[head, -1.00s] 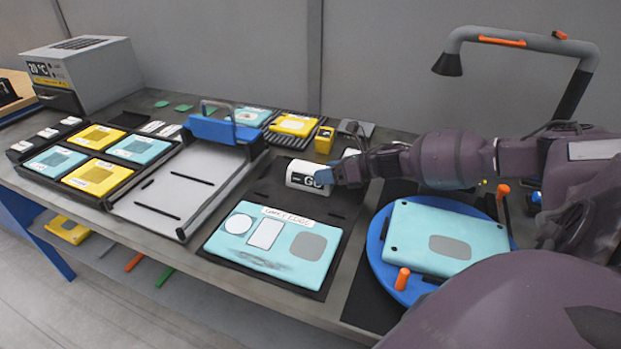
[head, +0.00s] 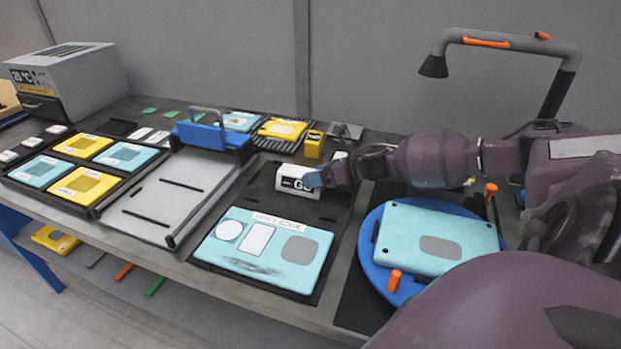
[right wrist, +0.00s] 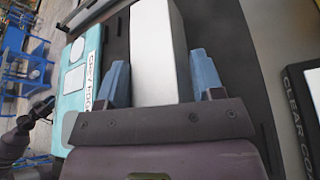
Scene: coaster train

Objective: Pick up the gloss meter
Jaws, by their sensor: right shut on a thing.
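The gloss meter (head: 291,181) is a small white box with a dark label reading "GU", in the middle of the head view, over a dark mat behind a teal panel. My right gripper (head: 314,180) reaches it from the right and is shut on it. In the right wrist view the white body of the gloss meter (right wrist: 155,40) stands between the two blue fingers of my right gripper (right wrist: 161,80). I cannot tell whether the meter is clear of the mat. My left gripper is not in view.
The teal panel (head: 262,262) lies in front of the meter. A blue turntable (head: 372,262) bearing another teal panel is at the right. A grey tray with a blue bridge (head: 212,135) stands at the left. A small yellow block (head: 314,145) is behind the meter.

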